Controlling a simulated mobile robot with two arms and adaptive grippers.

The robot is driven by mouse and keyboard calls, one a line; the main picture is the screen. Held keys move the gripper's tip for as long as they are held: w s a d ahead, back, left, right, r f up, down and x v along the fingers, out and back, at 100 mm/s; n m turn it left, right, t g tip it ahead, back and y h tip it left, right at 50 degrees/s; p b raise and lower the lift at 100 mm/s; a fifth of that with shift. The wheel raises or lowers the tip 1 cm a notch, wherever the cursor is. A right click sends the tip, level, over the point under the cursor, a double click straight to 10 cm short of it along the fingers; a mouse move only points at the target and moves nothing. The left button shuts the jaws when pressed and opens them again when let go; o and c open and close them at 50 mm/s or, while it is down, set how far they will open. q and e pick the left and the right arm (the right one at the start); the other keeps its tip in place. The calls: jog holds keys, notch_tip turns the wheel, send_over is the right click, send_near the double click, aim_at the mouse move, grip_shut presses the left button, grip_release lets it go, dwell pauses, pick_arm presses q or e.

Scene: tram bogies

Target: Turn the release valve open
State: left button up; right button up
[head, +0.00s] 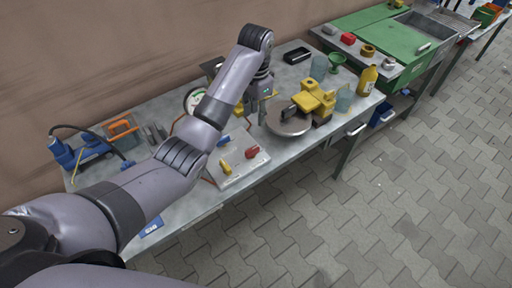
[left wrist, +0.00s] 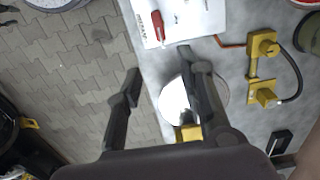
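A pale panel (head: 240,168) lies on the workbench with a red handle (head: 252,152), a yellow handle (head: 226,168) and a blue handle (head: 223,140). I cannot tell for certain which one is the release valve. In the left wrist view, the panel (left wrist: 205,14) is at the top edge with its red handle (left wrist: 157,26); the other handles are not seen there. My left gripper (head: 258,106) is above the bench, right of the panel and near a silver disc. In the left wrist view the gripper (left wrist: 160,61) has its fingers apart, nothing between them, red handle beyond. My right gripper is not in view.
The silver disc (head: 287,121) with a yellow tool (head: 314,99) stands right of the gripper. A yellow bottle (head: 367,80) is at the right end. A yellow hose fitting (left wrist: 262,46) lies toward the wall. Blue and orange tools (head: 62,151) are at left. Floor is clear.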

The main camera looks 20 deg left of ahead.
aim_at(256, 147)
pick_arm(q)
notch_tip(256, 147, down, 16)
jog(key=shift+f, duration=0.25)
dwell(0.3)
grip_shut()
dwell(0.4)
